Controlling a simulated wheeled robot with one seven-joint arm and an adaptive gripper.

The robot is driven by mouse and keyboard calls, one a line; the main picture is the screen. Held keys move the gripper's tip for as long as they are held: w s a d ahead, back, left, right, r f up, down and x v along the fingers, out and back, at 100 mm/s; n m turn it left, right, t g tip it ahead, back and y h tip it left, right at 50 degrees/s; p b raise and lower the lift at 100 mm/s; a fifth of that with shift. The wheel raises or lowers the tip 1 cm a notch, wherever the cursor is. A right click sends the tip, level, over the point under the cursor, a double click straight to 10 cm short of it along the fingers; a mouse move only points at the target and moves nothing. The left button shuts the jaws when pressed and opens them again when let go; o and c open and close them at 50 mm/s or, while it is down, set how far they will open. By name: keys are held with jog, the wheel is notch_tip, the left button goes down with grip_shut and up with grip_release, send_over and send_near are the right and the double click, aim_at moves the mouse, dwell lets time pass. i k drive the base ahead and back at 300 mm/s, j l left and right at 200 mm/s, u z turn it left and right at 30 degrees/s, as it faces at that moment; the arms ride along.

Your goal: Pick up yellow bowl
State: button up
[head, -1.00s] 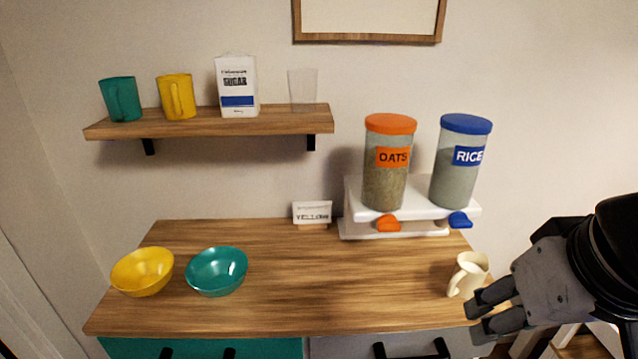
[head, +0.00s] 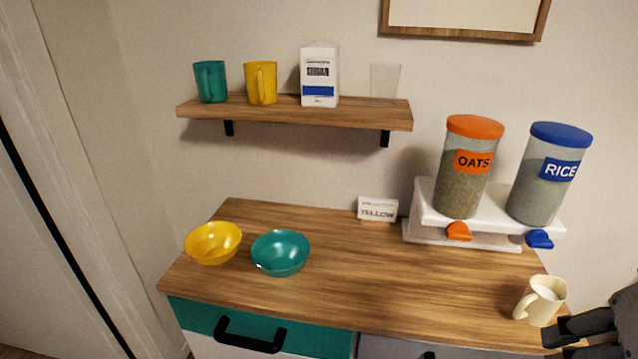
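The yellow bowl (head: 213,243) sits upright at the left end of the wooden cabinet top (head: 400,275). It looks empty. A teal bowl (head: 280,253) stands close beside it on the right. My gripper (head: 560,335) shows at the lower right edge of the head view, partly cut off by the frame. It is near the cream jug and far to the right of the yellow bowl. Its fingers look slightly apart with nothing visible between them.
A cream jug (head: 541,300) stands at the right front. A white dispenser (head: 428,207) holds oats (head: 465,172) and rice (head: 545,178) canisters. A small card reading YELLOW (head: 378,210) stands at the back. A shelf (head: 290,112) hangs above. The middle of the top is clear.

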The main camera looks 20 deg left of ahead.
aim_at(213, 243)
jog(key=u, duration=1.3)
jog(key=i+j+u, duration=0.45)
jog(key=i+j, duration=0.35)
jog(key=j, duration=0.15)
